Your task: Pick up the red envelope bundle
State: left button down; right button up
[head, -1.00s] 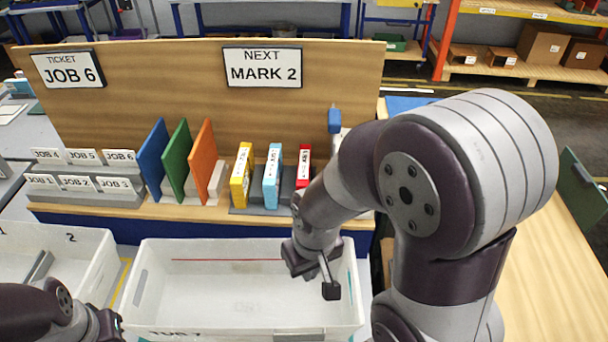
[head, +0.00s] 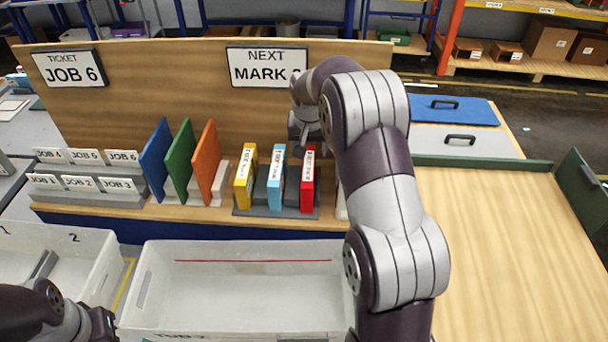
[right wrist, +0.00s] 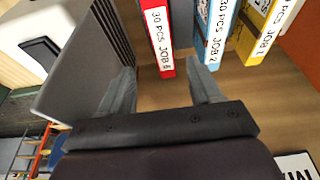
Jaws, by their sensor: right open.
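The red envelope bundle (head: 308,185) stands upright at the right end of a grey rack (head: 241,212), beside a light blue bundle (head: 276,182) and a yellow bundle (head: 245,180). In the right wrist view the red bundle (right wrist: 158,40) bears a white label reading "30 PCS JOB 6". My right gripper (head: 306,140) is above and behind the red bundle in the head view. In the right wrist view its fingers (right wrist: 163,70) are apart and empty, with the red bundle ahead, between their lines. My left gripper (head: 106,322) is at the lower left; its jaws are unclear.
Blue, green and orange (head: 205,162) dividers stand left of the yellow bundle. A wooden board (head: 170,90) with signs rises behind. A white tote (head: 240,290) is in front. A grey panel (right wrist: 75,65) is close to my right gripper's left finger. The wooden table (head: 490,250) is clear at right.

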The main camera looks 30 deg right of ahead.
aim_at(308, 165)
jog(key=p+x, duration=0.1)
jog(key=x, duration=0.2)
jog(key=p+x, duration=0.2)
jog(key=x, duration=0.2)
jog(key=p+x, duration=0.1)
jog(key=x, duration=0.3)
jog(key=shift+a+f+p, duration=0.1)
jog(key=shift+a+p, duration=0.15)
jog(key=shift+p, duration=0.15)
jog(key=shift+w+d+f, duration=0.1)
jog(key=shift+w+f, duration=0.05)
jog(key=shift+f, duration=0.2)
jog(key=c, duration=1)
jog(key=shift+r, duration=0.1)
jog(key=shift+c, duration=0.8)
